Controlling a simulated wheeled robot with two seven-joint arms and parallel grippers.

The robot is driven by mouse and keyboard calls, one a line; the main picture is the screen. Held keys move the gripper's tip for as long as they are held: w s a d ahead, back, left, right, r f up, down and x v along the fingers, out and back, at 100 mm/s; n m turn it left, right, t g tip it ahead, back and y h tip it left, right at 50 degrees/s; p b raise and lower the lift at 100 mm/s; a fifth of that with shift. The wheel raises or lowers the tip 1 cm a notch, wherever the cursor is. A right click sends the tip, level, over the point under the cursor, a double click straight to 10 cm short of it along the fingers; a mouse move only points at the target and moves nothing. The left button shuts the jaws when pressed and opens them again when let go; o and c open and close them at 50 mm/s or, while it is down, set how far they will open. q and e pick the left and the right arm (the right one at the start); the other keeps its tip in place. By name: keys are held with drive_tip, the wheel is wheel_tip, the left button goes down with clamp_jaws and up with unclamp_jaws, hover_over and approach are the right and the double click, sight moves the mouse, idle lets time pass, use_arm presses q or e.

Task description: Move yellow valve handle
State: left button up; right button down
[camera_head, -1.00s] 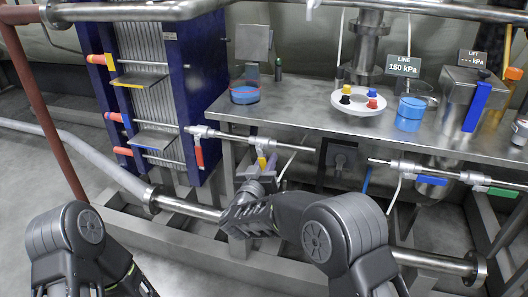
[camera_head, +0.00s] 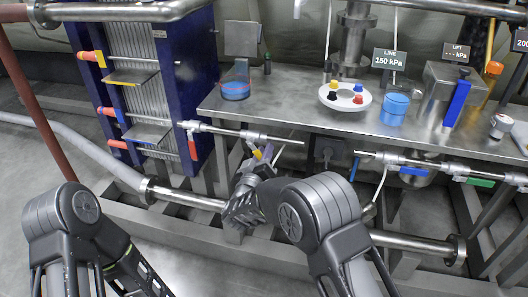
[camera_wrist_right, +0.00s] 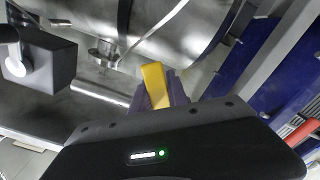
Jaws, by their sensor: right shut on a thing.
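The yellow valve handle (camera_head: 257,154) hangs below the thin horizontal pipe under the bench edge, in the middle of the head view. My right gripper (camera_head: 263,158) is at it from below, with its fingers around it. In the right wrist view the yellow handle (camera_wrist_right: 155,85) shows between the purple-grey fingers (camera_wrist_right: 158,92), which are shut on it. Part of the handle is hidden by the fingers. My left arm is at the lower left of the head view; its gripper is out of view.
A red handle (camera_head: 192,147) hangs on the same pipe to the left, beside the blue-framed plate unit (camera_head: 185,80). Blue (camera_head: 413,171) and green (camera_head: 480,182) handles are on the right pipe. A large low pipe (camera_head: 190,200) runs below. The bench (camera_head: 290,110) stands above.

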drive_tip(key=c, duration=1.3)
unclamp_jaws()
drive_tip(key=shift+p+v, duration=0.65)
drive_tip(key=shift+v, duration=3.3)
